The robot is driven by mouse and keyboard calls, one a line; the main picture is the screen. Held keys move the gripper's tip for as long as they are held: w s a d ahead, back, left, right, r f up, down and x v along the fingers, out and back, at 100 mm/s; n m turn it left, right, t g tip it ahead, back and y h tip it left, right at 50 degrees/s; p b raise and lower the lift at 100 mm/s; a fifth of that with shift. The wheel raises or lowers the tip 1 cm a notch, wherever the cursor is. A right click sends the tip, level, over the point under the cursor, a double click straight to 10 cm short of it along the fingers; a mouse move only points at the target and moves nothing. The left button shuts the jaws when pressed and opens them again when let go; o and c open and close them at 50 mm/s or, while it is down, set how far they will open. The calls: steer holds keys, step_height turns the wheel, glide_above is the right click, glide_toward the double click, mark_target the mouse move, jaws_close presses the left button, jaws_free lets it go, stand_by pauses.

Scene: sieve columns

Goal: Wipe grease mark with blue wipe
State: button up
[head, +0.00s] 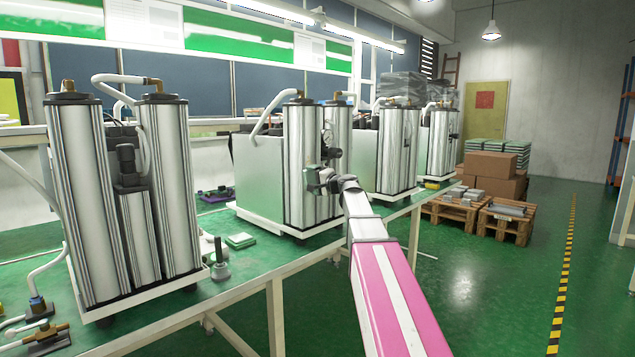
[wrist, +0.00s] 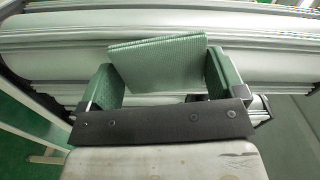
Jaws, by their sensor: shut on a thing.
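My gripper (head: 322,181) is at the front of the second sieve column unit (head: 308,160), close to its silvery columns. In the wrist view my gripper (wrist: 162,76) is shut on a folded, ribbed, blue-green wipe (wrist: 158,60) between its two green fingers. The wipe's front edge lies over the silvery column (wrist: 60,62) in that view; I cannot tell whether it touches. In the head view the wipe is too small to make out. I cannot make out a grease mark in either view.
Another column unit (head: 165,180) stands at the left, and more stand farther right along the green bench (head: 270,255). A small green pad (head: 240,240) and a grey fitting (head: 219,268) lie on the bench. Pallets with boxes (head: 490,165) stand beyond; the right floor is clear.

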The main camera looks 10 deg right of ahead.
mark_target(312, 173)
steer(key=shift+x, duration=1.05)
stand_by(0.7)
steer(key=shift+w+d, duration=0.55)
steer(key=shift+d, duration=0.25)
steer(key=shift+w+d, duration=0.5)
steer(key=shift+d, duration=0.3)
steer(key=shift+w+d+r, duration=1.1)
steer(key=shift+d+r, duration=0.05)
steer(key=shift+d, duration=0.3)
steer(key=shift+s+a, duration=0.75)
steer(key=shift+a, duration=0.3)
steer(key=shift+s+a, duration=0.7)
steer(key=shift+a, duration=0.35)
steer(key=shift+s+a, duration=0.75)
steer(key=shift+a, duration=0.35)
steer(key=shift+w+r, duration=0.1)
steer(key=shift+r, duration=0.95)
steer(key=w+d, duration=0.4)
steer(key=d, duration=0.2)
steer(key=shift+w, duration=0.3)
